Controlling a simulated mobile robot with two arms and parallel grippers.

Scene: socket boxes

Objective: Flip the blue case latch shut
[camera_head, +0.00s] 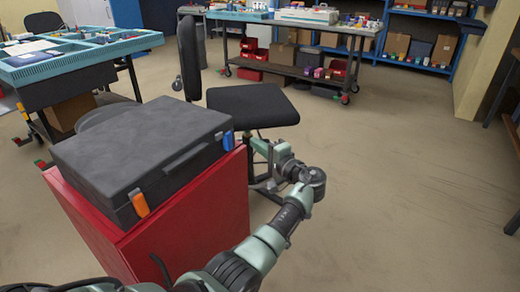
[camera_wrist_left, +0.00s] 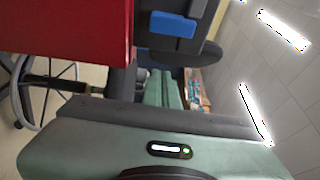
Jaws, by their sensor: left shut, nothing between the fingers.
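A dark grey case (camera_head: 135,150) lies closed on top of a red cabinet (camera_head: 190,225). The blue latch (camera_head: 228,141) is on the case's right end, and the orange latch (camera_head: 139,202) is on its near left end. The blue latch also shows in the left wrist view (camera_wrist_left: 172,24), against the dark case side. I cannot tell whether it is fully down. My left gripper (camera_head: 256,145) is shut and empty, just to the right of the blue latch, with a small gap between them. Its fingers show side by side in the wrist view (camera_wrist_left: 160,88). My right gripper is out of view.
A black office chair (camera_head: 250,104) stands right behind the case and my left gripper. A workbench (camera_head: 75,60) with a blue tray top is at the left. Another bench (camera_head: 300,50) and blue shelves are at the back.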

